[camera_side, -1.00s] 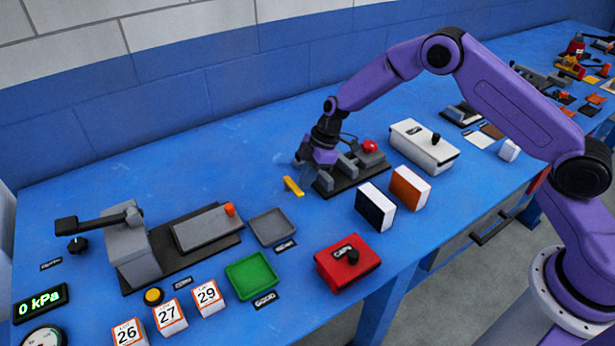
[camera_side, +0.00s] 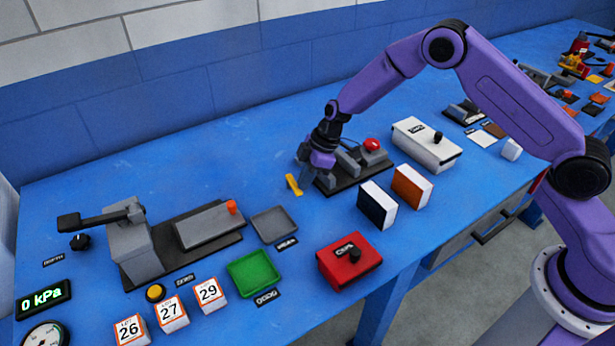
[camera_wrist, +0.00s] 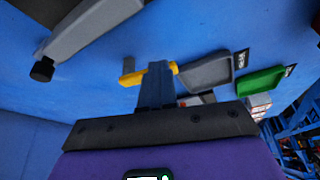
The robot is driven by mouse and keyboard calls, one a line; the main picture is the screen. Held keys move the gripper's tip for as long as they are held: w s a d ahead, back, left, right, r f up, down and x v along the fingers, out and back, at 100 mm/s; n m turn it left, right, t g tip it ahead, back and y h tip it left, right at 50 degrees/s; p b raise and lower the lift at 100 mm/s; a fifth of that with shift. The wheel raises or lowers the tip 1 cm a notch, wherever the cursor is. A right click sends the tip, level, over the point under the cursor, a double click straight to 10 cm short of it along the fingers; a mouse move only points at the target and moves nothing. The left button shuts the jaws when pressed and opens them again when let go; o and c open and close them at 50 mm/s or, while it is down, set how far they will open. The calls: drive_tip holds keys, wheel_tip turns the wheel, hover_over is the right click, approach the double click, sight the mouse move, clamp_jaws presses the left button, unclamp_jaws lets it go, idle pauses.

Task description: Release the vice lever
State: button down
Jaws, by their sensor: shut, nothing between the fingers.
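The vice (camera_side: 350,172) is a set of grey jaws on a dark base, with a red knob (camera_side: 372,145) at its right end. A short yellow lever (camera_side: 293,185) sticks out at its left end. My gripper (camera_side: 306,168) is low over the left end of the vice, close by the lever, and hides part of the vice. In the wrist view my shut fingers (camera_wrist: 157,82) stand in front of the yellow lever (camera_wrist: 131,78), which shows on both sides of them. Contact between fingers and lever cannot be told.
A grey tray (camera_side: 275,226) and a green tray (camera_side: 253,275) lie to the left front. A black-and-white block (camera_side: 377,206), an orange-and-white block (camera_side: 411,187) and a red box (camera_side: 348,262) stand in front. A grey press (camera_side: 135,245) stands far left. The bench behind is clear.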

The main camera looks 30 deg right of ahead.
sight(296, 191)
drive_tip(key=m, duration=0.1)
drive_tip(key=a+m, duration=0.1)
drive_tip(key=a+m+t, duration=0.1)
drive_tip(key=shift+s+m+h, duration=0.25)
drive_tip(key=shift+m+h, duration=0.05)
drive_tip(key=shift+w+a+m+t+h, duration=0.1)
drive_tip(key=shift+a+m+t+h, duration=0.3)
drive_tip(key=shift+m, duration=0.5)
drive_tip(key=shift+w+a+f+m+h, duration=0.15)
drive_tip(key=shift+a+m, duration=0.2)
drive_tip(key=shift+m, duration=0.3)
drive_tip(key=shift+w+a+r+m+h, duration=0.15)
drive_tip(key=shift+a+m, duration=0.2)
drive_tip(key=shift+m, duration=0.3)
drive_tip(key=shift+w+a+f+m+t+h, duration=0.15)
drive_tip(key=shift+a+m+t, duration=0.1)
drive_tip(key=shift+m, duration=0.3)
drive_tip(key=shift+w+a+r+m+t+h, duration=0.15)
drive_tip(key=shift+m+t, duration=0.1)
drive_tip(key=shift+m, duration=0.3)
drive_tip(key=shift+w+a+f, duration=0.1)
drive_tip(key=shift+w+a, duration=0.3)
drive_tip(key=shift+a, duration=0.25)
drive_tip(key=shift+d, duration=0.1)
drive_tip(key=shift+w+d, duration=0.5)
drive_tip(key=shift+d, duration=0.2)
